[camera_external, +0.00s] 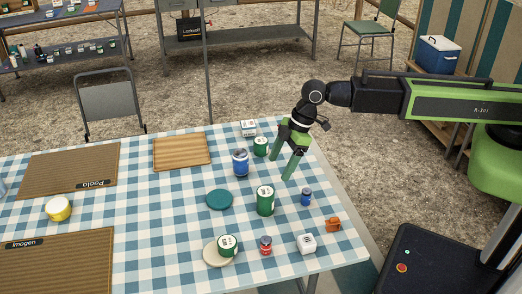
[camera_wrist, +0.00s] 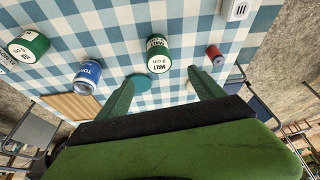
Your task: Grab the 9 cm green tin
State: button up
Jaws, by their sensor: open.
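The green tin (camera_wrist: 158,56) labelled "MALT 9 cm" stands upright near the top middle of the wrist view. It is the taller green tin (camera_external: 265,202) right of the teal disc in the external view. A shorter green tin (camera_external: 260,147) stands farther back; it shows at the left of the wrist view (camera_wrist: 30,45), its label too small to read. Another short green tin (camera_external: 227,245) sits on a cream disc. My gripper (camera_external: 282,169) is open and empty, above the table behind and right of the tall tin. Its fingers (camera_wrist: 162,76) spread apart in the wrist view.
A blue tin (camera_external: 240,163) and teal disc (camera_external: 219,199) stand left of the tall tin. A small blue tin (camera_external: 306,197), red jar (camera_external: 265,245), white box (camera_external: 307,243) and orange item (camera_external: 333,225) lie around its right and front. Wooden board (camera_external: 182,152) farther left.

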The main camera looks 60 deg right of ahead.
aim_at(267, 191)
jog(key=b+x, duration=0.9)
jog(key=x, duration=0.2)
jog(key=shift+f+b, duration=0.25)
jog(key=shift+b, duration=0.05)
jog(key=shift+r, duration=0.1)
jog(key=b+x, duration=0.5)
jog(key=shift+d+f, duration=0.1)
jog(key=shift+f, duration=0.15)
jog(key=shift+r, duration=0.2)
jog(key=shift+c, duration=0.4)
jog(key=c, duration=1.5)
jog(key=shift+p, duration=0.3)
jog(key=shift+c, duration=0.2)
